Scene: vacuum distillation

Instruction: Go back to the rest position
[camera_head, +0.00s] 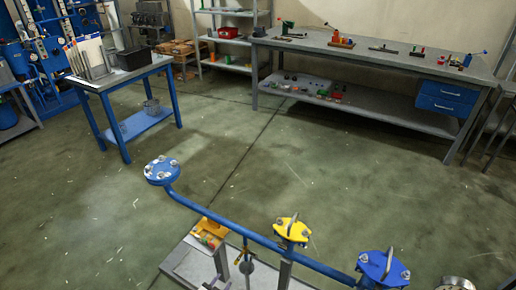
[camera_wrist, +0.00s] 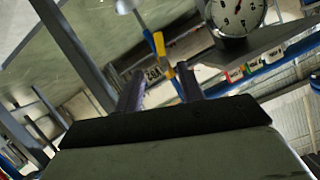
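My gripper (camera_wrist: 160,84) shows in the wrist view with its two dark fingers standing apart. Nothing is clearly clamped between them. A thin yellow and blue part (camera_wrist: 158,45) shows just past the fingertips; I cannot tell how far beyond them it is. A round white-faced gauge (camera_wrist: 237,14) is at the top of the wrist view. My arm and gripper do not show in the head view.
A blue pipe (camera_head: 215,216) with a round blue flange (camera_head: 162,171) and a yellow flange (camera_head: 291,229) crosses the foreground. A small table (camera_head: 128,73) stands left, a long workbench (camera_head: 375,56) at the back right. The floor (camera_head: 290,150) between is clear.

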